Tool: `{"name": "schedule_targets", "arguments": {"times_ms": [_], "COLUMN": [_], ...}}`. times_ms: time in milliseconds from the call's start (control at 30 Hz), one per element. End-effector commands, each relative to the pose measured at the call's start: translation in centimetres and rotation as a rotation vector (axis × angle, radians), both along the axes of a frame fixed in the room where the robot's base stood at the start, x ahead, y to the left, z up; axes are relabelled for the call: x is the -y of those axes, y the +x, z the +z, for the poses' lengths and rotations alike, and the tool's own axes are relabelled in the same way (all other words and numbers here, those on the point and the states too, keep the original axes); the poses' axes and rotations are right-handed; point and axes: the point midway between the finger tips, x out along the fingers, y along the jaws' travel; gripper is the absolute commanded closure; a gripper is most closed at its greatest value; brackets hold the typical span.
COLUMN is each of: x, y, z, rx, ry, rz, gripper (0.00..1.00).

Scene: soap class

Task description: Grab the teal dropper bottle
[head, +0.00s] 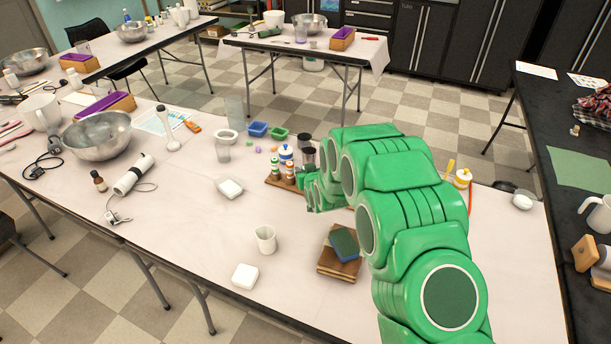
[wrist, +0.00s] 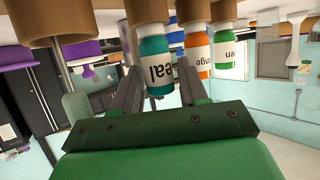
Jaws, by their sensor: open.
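The teal dropper bottle (wrist: 154,60) has a white label with black lettering and appears upside down in the wrist view. It stands between the two fingers of my gripper (wrist: 158,80), which is open; whether either finger touches it I cannot tell. An orange bottle (wrist: 197,55), a green bottle (wrist: 222,50) and a partly hidden blue bottle (wrist: 175,33) are close beside it. In the head view, small bottles (head: 289,174) stand on a wooden rack (head: 272,181) just left of my green arm. I cannot make out the teal one there.
A soap block (head: 229,188), a white cup (head: 265,239) and a wooden board (head: 340,262) with a blue-green sponge (head: 344,242) lie nearer on the table. Coloured small trays (head: 258,129) are behind the rack.

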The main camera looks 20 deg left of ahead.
Motion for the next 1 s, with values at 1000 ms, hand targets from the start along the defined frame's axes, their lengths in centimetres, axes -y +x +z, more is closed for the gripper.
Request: {"name": "schedule_targets", "arguments": {"times_ms": [1000], "x": [-0.3], "y": [0.5], "z": [0.8], "rx": [0.001], "ry": [0.002], "rz": [-0.001], "gripper": [0.95]}}
